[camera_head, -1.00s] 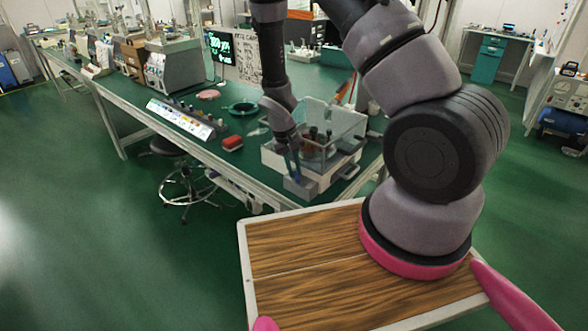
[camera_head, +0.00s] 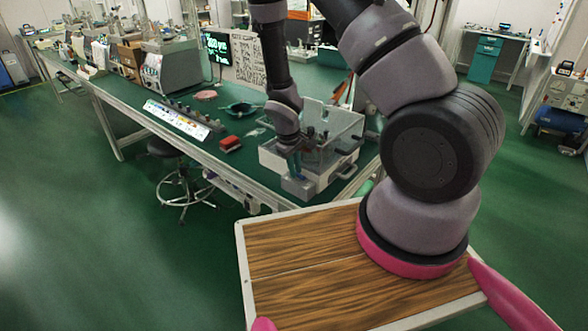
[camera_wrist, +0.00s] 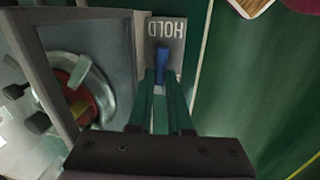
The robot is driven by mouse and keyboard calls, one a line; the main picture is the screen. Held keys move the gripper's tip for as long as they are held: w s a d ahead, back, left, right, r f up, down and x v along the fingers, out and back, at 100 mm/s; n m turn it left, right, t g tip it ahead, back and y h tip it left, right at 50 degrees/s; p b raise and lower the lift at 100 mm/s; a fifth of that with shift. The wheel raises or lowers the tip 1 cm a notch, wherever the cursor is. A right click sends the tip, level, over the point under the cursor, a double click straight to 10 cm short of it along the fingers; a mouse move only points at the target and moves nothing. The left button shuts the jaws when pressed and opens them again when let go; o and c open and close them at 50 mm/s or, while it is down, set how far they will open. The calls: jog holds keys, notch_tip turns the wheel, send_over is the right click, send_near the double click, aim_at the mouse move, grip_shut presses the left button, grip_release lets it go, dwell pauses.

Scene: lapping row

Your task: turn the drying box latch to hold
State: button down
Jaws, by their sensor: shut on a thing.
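In the wrist view the plate (camera_wrist: 177,35) bears the word HOLD, which appears upside down. The blue latch handle (camera_wrist: 162,68) lies just below that word, pointing towards it. My gripper (camera_wrist: 162,88) is shut on the blue handle, with one teal finger on each side. In the head view my gripper (camera_head: 293,168) is at the box's front, small and partly hidden.
A red block (camera_head: 230,144), a green dish (camera_head: 241,109) and a rack with a row of colours (camera_head: 180,119) lie left of the box on the bench (camera_head: 130,100). A stool (camera_head: 175,175) stands below the bench's front edge.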

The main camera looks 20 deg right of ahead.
jog(key=shift+d+n, duration=0.1)
jog(key=shift+n, duration=0.4)
jog(key=c, duration=0.8)
grip_release()
jog(key=shift+c, duration=0.2)
